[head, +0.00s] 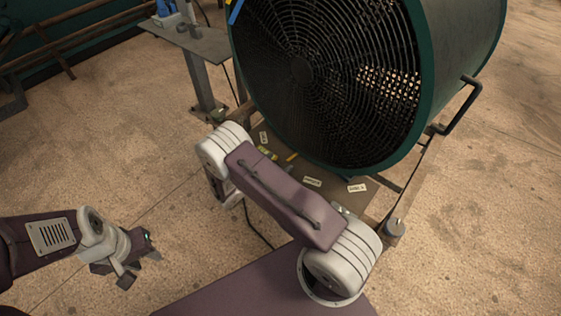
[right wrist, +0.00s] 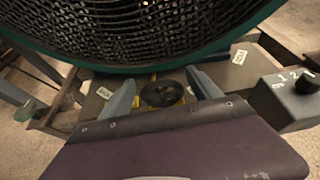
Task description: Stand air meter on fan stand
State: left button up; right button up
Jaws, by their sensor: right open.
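The large round fan (head: 310,75) has a dark grille and green housing, and stands on a low fan stand (head: 335,200) with white labels. In the right wrist view, a round dark thing with yellow beside it, likely the air meter (right wrist: 162,93), is between the fingers of my right gripper (right wrist: 164,92). The fingers are apart, and I cannot tell whether they touch it. Yellow also shows by the stand in the head view, with my right arm covering the rest. My left gripper (head: 141,266) is open and empty over the floor at lower left.
A grey box with a black knob (right wrist: 290,97) is close to the right of my right gripper. A small grey side table (head: 195,42) with a blue item stands at the back left. The floor at left is clear.

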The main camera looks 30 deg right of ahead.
jog(key=v, duration=1)
jog(key=s+d+r+m+g+y, duration=0.2)
jog(key=s+m+g+y, duration=0.15)
jog(key=s+m, duration=0.25)
jog(key=s+d+r+m+g+y, duration=0.1)
jog(key=s+r+m+g+y, duration=0.1)
jog(key=s+m+g+y, duration=0.3)
jog(key=s+a+r+m+t+y, duration=0.3)
jog(key=r+m+t+y, duration=0.1)
jog(key=m, duration=0.7)
jog(key=shift+a+r+m+t, duration=0.35)
jog(key=shift+a+m, duration=0.05)
